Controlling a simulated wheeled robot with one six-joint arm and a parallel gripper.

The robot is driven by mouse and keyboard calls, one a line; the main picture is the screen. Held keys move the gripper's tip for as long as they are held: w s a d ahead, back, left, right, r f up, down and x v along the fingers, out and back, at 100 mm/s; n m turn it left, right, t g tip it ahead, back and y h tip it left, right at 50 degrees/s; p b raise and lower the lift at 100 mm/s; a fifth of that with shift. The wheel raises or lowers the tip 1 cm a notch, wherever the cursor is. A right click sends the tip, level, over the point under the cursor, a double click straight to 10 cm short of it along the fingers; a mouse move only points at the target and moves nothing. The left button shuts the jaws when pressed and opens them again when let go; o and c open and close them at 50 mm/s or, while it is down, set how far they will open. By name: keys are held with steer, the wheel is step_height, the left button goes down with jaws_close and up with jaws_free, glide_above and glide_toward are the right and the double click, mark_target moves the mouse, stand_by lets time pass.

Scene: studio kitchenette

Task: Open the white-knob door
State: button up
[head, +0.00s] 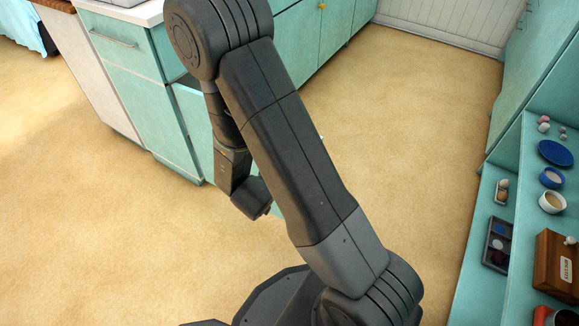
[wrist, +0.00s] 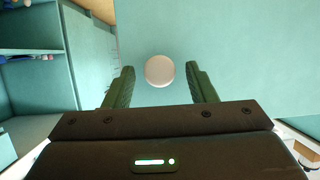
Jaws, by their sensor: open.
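The white knob (wrist: 159,71) is round and sits on a flat teal door (wrist: 225,40) in the wrist view. My gripper (wrist: 160,68) is open, with one finger on each side of the knob and a gap showing on both sides. I cannot tell how deep the fingers reach around it. In the head view my gripper (head: 255,200) is low beside the teal cabinet, and the knob is hidden. Small teal parts, apparently of the door (head: 278,211), show behind my arm, out from the cabinet front. How far it stands open is unclear.
A teal counter with a drawer (head: 125,58) stands at the upper left. A teal shelf unit (head: 480,272) at the right holds a blue plate (head: 555,153), bowls and a wooden box (head: 556,262). The tan floor (head: 405,120) between them is clear.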

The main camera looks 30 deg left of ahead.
steer(key=a+p+v, duration=0.1)
steer(key=p+v, duration=0.3)
steer(key=v, duration=0.9)
steer(key=shift+s+d, duration=0.35)
steer(key=shift+d, duration=0.05)
steer(key=shift+r, duration=0.1)
steer(key=d+b+x, duration=0.1)
steer(key=b+x, duration=0.3)
steer(key=x, duration=1)
steer(key=shift+a, duration=0.35)
